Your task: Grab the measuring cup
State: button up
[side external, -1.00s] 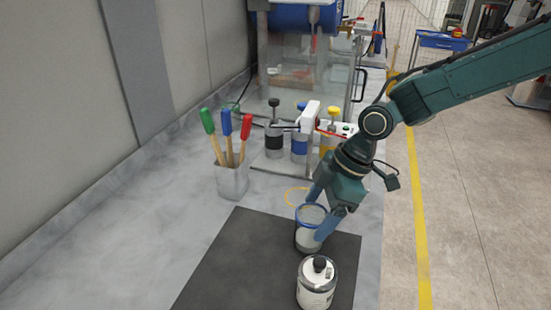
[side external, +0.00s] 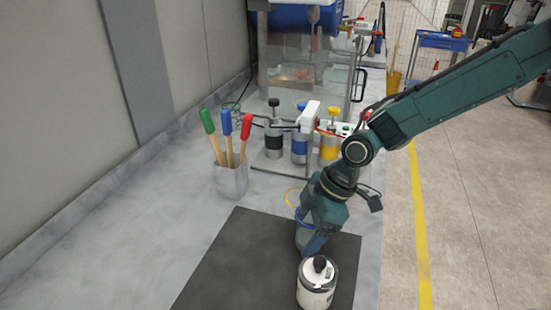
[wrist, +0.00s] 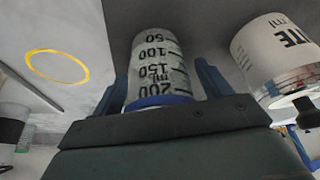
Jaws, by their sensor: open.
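The measuring cup (wrist: 160,62) is clear with dark graduation marks and a blue rim. In the wrist view it sits between the two fingers of my gripper (wrist: 163,82). The fingers are open, with a small gap showing beside the cup. In the side view my gripper (side external: 307,230) is low over the dark mat (side external: 243,262), around the cup (side external: 303,238), which is mostly hidden by the gripper.
A white labelled can (side external: 315,290) stands on the mat close in front of the gripper; it also shows in the wrist view (wrist: 278,55). A holder (side external: 231,181) with colored-handled tools stands left. A yellow ring (wrist: 57,65) lies on the counter. Several capped containers stand behind.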

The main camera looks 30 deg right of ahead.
jog(key=shift+c, duration=0.3)
jog(key=c, duration=1)
jog(key=shift+r, duration=0.15)
notch_tip(320, 180, up, 20)
jog(key=shift+f, duration=0.1)
dwell(0.6)
